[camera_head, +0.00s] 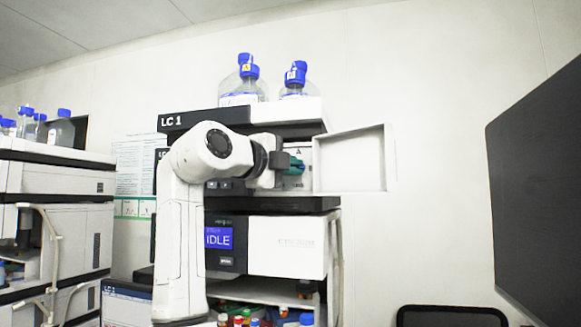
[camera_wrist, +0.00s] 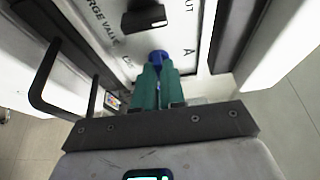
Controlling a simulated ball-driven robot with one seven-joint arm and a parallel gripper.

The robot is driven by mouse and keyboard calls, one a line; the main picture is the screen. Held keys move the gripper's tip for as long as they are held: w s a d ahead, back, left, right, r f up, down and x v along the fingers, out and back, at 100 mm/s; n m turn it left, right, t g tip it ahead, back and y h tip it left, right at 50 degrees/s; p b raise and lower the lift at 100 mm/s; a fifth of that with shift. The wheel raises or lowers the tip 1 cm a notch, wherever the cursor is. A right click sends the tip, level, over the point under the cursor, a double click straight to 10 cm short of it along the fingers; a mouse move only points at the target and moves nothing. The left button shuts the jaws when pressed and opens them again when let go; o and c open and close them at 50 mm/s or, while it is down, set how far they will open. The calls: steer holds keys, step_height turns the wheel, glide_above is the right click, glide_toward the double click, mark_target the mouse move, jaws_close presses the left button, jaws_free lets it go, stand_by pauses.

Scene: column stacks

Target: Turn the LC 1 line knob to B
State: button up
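The LC 1 stack (camera_head: 190,119) stands in the middle of the head view, with my arm in front of it. My gripper (camera_head: 297,166) has teal fingers and is at the stack's upper front panel. In the wrist view, my gripper (camera_wrist: 158,67) has its fingertips close together on a small blue knob (camera_wrist: 158,55), which shows between and just beyond them. The panel (camera_wrist: 178,22) bears an A right of the knob, a C to its left and "PURGE VALVE" lettering. The knob's pointing direction is hidden. A black knob (camera_wrist: 143,19) with a pale mark sits farther up.
An opened white door (camera_head: 356,160) stands out right of my gripper. Blue-capped bottles (camera_head: 245,82) stand on top of the stack. Another stack (camera_head: 55,178) is at left and a dark screen (camera_head: 540,190) at right. A dark handle (camera_wrist: 60,75) shows at left in the wrist view.

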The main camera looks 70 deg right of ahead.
steer(key=o, duration=0.5)
steer(key=shift+d, duration=0.15)
steer(key=shift+c, duration=0.2)
steer(key=shift+d, duration=0.1)
steer(key=b+v, duration=0.2)
steer(key=v, duration=0.9)
steer(key=shift+d, duration=0.1)
